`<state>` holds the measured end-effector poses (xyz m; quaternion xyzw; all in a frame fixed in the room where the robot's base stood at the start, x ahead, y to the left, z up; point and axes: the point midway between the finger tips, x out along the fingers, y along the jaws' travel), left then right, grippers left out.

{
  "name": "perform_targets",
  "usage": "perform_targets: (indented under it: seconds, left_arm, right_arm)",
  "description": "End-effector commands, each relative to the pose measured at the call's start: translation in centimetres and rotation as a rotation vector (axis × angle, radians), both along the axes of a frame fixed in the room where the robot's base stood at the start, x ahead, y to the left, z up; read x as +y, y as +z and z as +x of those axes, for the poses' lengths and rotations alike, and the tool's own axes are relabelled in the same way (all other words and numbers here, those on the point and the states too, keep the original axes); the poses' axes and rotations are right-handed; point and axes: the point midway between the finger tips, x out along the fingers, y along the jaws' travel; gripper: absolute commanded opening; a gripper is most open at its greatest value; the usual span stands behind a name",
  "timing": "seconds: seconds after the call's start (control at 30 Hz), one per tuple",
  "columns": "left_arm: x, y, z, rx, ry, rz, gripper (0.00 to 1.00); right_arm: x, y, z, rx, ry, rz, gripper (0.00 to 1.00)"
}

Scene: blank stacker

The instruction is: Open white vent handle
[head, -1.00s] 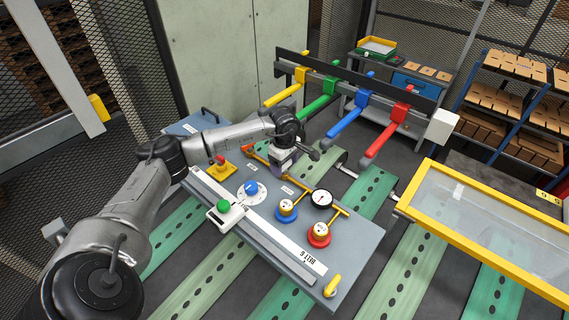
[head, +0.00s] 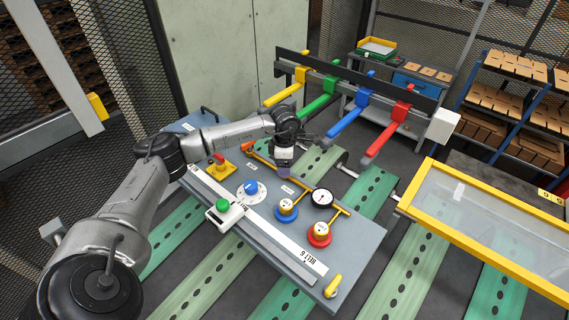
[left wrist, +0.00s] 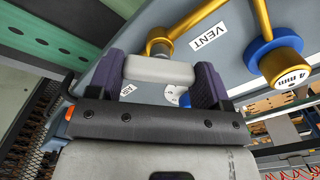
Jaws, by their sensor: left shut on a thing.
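The white vent handle (left wrist: 158,69) shows in the left wrist view as a rounded white bar, beside a brass pipe fitting (left wrist: 160,42) and a VENT label (left wrist: 208,40). My left gripper (left wrist: 160,80) is shut on this bar, with one dark purple finger at each end of it. In the head view my left gripper (head: 284,174) points down at the back part of the grey panel (head: 355,245), and the white handle is hidden there by the gripper. My right gripper is not in view.
A blue valve (head: 286,210), a red valve (head: 319,234) and a gauge (head: 321,198) stand right of the gripper. A blue knob (head: 251,187) and a green button (head: 223,205) are nearer. Coloured levers (head: 343,123) hang behind.

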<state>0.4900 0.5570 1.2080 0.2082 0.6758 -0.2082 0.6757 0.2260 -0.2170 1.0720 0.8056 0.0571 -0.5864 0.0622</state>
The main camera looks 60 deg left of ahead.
Motion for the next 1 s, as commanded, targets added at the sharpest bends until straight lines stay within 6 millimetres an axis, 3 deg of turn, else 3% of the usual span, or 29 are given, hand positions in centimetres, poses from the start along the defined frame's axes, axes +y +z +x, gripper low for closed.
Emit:
perform_targets:
  seconds: [0.6,1.0]
  left_arm:
    - [-0.02,0.12,0.00,0.001,0.576,-0.001,0.49]
    - [-0.03,0.14,0.01,0.000,0.842,-0.001,0.49]
  right_arm:
    - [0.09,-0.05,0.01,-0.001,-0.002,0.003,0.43]
    - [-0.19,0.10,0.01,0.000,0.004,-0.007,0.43]
